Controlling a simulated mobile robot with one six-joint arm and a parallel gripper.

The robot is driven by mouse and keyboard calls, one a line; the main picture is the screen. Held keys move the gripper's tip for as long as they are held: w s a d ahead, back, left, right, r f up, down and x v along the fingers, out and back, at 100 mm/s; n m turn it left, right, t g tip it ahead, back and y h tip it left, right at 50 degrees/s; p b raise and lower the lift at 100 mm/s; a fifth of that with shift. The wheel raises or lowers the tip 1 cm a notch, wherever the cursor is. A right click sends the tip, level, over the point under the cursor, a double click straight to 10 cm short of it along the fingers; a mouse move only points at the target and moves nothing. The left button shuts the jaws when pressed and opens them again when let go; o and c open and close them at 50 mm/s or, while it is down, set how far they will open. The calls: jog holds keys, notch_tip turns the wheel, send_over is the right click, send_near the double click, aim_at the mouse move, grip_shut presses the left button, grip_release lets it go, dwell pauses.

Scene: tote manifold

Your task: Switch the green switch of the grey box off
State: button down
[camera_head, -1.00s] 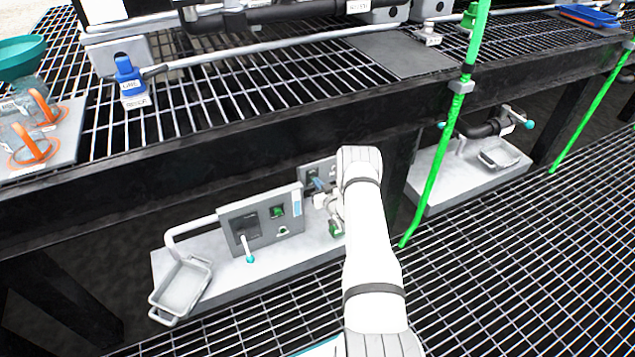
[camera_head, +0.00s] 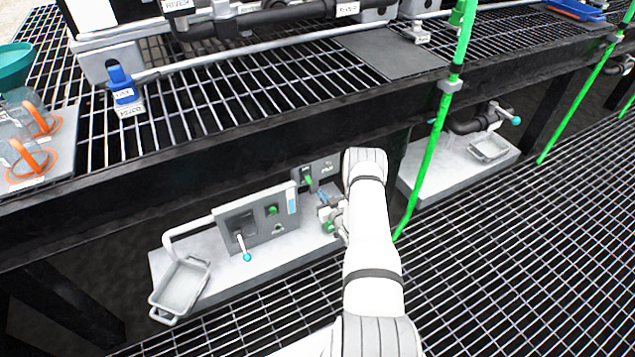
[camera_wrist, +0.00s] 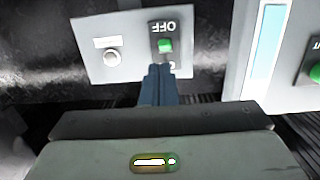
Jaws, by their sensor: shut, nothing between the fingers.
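The grey box (camera_head: 327,171) sits at the back under the bench. Its grey face (camera_wrist: 90,60) fills the upper middle of the wrist view. The green switch (camera_wrist: 165,46) is on a dark plate there, beside an upside-down "OFF" label. The switch also shows small in the head view (camera_head: 308,180). My gripper (camera_wrist: 160,68) has its blue fingers together and empty, tips just below the switch in the wrist picture. Whether they touch it I cannot tell. The fingers hide part of the plate's lower lettering. In the head view my gripper (camera_head: 324,197) is in front of the box, partly behind my arm.
A larger grey panel (camera_head: 262,228) with a green button (camera_head: 271,210) and a teal-tipped lever (camera_head: 243,246) stands close to the left. A round knob (camera_wrist: 112,58) is on the box face. The bench beam (camera_head: 200,173) runs above; a green hose (camera_head: 428,160) hangs right.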

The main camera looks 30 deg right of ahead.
jog(key=shift+s+f, duration=1.1)
jog(key=shift+f, duration=0.05)
